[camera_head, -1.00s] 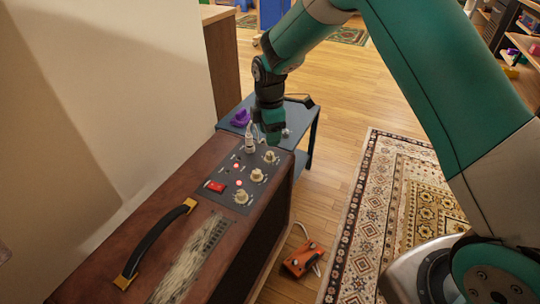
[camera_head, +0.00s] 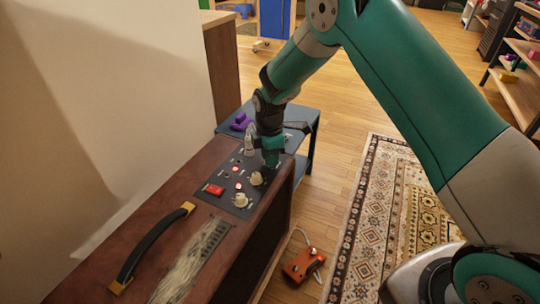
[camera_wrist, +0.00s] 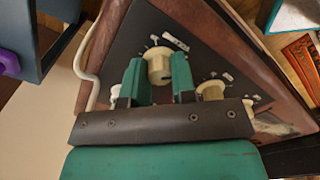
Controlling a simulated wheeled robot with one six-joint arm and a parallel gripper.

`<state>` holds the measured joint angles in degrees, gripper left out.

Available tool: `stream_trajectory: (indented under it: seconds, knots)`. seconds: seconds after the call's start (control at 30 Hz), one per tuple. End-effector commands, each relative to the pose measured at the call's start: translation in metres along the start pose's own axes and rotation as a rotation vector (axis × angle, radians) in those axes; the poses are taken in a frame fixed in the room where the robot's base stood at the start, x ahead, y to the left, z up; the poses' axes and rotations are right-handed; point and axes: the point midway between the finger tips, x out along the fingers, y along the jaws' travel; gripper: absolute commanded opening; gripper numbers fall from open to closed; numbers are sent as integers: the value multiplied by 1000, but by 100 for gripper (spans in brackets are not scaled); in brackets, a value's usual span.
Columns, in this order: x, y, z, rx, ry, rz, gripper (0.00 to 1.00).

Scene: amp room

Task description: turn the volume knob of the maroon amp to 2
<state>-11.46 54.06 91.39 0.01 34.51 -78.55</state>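The maroon amp (camera_head: 160,210) has a dark control panel with three cream knobs. In the head view my gripper (camera_head: 271,161) points down over the far knob and hides it. The middle knob (camera_head: 256,179) and near knob (camera_head: 240,200) are uncovered. In the wrist view my gripper's green fingers (camera_wrist: 160,80) stand apart, one on each side of the far knob (camera_wrist: 159,64). I cannot tell whether they touch it. The middle knob (camera_wrist: 211,89) is just right of the fingers. The labels are too small to read, so I cannot tell which knob is volume.
A red switch (camera_head: 213,189) and a plugged-in jack (camera_head: 249,143) are on the panel near my gripper. The amp's black handle (camera_head: 150,245) is nearer. A blue-grey table (camera_head: 300,115) with a purple object (camera_head: 240,122) stands behind. An orange pedal (camera_head: 303,264) lies on the floor.

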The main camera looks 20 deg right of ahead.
Motion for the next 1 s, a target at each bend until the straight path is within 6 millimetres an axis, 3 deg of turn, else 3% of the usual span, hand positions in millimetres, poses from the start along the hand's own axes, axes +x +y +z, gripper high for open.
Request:
stream_trajectory:
  seconds: [0.47, 1.0]
  knots:
    - [-3, 0, 0, 94, 0, -1, 1]
    - [-3, 0, 0, 559, -1, -2, 1]
